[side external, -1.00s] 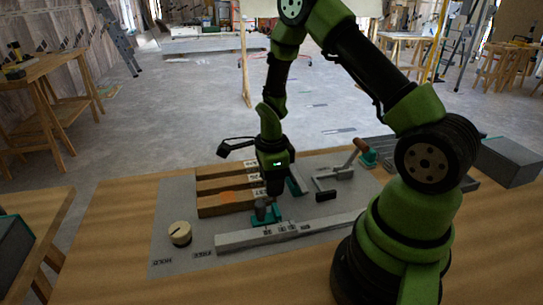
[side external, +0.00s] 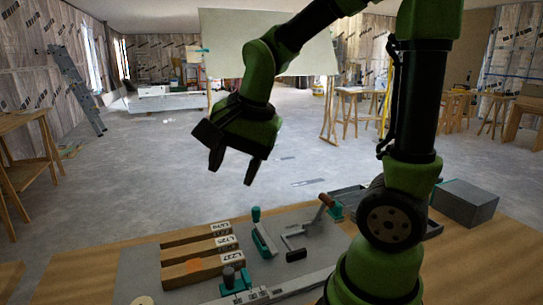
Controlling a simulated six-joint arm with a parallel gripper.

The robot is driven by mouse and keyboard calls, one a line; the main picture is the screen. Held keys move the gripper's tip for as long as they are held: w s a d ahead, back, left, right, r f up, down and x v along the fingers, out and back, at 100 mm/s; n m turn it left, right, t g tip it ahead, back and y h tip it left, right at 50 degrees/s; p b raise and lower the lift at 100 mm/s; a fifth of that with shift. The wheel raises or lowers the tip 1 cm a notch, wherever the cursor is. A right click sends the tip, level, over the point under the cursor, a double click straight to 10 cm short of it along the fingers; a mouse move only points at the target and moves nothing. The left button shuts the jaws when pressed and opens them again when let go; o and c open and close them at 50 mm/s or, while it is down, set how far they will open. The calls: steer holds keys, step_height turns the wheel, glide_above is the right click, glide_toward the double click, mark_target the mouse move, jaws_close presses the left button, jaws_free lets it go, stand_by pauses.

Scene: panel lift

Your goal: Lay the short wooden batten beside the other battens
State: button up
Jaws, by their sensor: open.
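Three wooden battens with white end labels lie side by side on the grey board: a far one (side external: 187,238), a middle one (side external: 190,250) and a near one (side external: 176,273) with an orange mark on top. I cannot tell for sure which is the short batten. My gripper (side external: 231,177) hangs in the air high above and behind the battens. Its two fingers are apart with nothing between them.
Teal clamps stand right of the battens (side external: 264,238) and at their near end (side external: 235,283). A crank-like lever (side external: 295,254) and a grey box (side external: 464,203) are further right. A pale bar (side external: 290,288) crosses the front. A round knob (side external: 143,300) is cut off below.

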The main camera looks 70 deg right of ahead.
steer(key=s+a+r+n+t+y, duration=0.1)
steer(key=s+a+r+n+t, duration=0.2)
steer(key=s+n, duration=0.6)
step_height(320, 180, up, 2)
steer(key=a+n, duration=0.2)
steer(key=shift+a+n+t+y, duration=0.2)
steer(key=shift+n+t+y, duration=0.1)
steer(key=shift+n+y, duration=0.1)
steer(key=shift+r, duration=0.1)
